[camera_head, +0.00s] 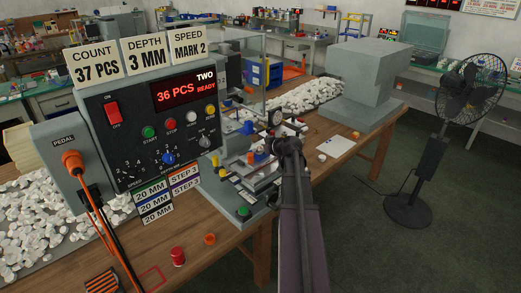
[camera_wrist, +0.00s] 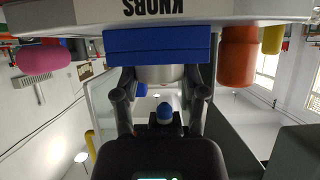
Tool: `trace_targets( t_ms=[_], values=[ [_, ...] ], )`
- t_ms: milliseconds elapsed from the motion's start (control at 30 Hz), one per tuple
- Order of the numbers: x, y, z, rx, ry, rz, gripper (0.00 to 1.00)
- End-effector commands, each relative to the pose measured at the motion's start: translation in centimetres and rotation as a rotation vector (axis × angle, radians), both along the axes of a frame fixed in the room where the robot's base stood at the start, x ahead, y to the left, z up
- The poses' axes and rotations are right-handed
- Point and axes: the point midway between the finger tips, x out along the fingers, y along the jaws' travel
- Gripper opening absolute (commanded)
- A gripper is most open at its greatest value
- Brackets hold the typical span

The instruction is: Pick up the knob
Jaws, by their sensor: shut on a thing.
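In the wrist view my gripper (camera_wrist: 160,92) has its two dark fingers on either side of a pale grey, rounded thing (camera_wrist: 160,74), which looks like the knob. The gripper is shut on it. A blue block (camera_wrist: 160,45) lies right against the knob in the picture and hides part of it. In the head view my arm reaches up to the pad printer (camera_head: 235,170), and the arm and machine parts hide the fingertips and the knob.
A pale surface marked KNOBS (camera_wrist: 155,10) shows upside down in the wrist view, with an orange-brown cylinder (camera_wrist: 237,55) and a pink rounded thing (camera_wrist: 42,54) nearby. The control box (camera_head: 150,120) stands left of the printer. A black fan (camera_head: 440,130) stands on the floor at right.

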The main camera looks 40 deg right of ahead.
Motion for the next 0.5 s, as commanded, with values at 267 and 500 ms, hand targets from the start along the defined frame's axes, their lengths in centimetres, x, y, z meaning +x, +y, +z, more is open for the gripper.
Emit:
trace_targets(
  t_ms=[267,500],
  values=[
    [0.0,0.0,1.0,0.000,0.000,0.000,0.33],
    [0.0,0.0,2.7,0.000,0.000,0.000,0.33]
  ],
)
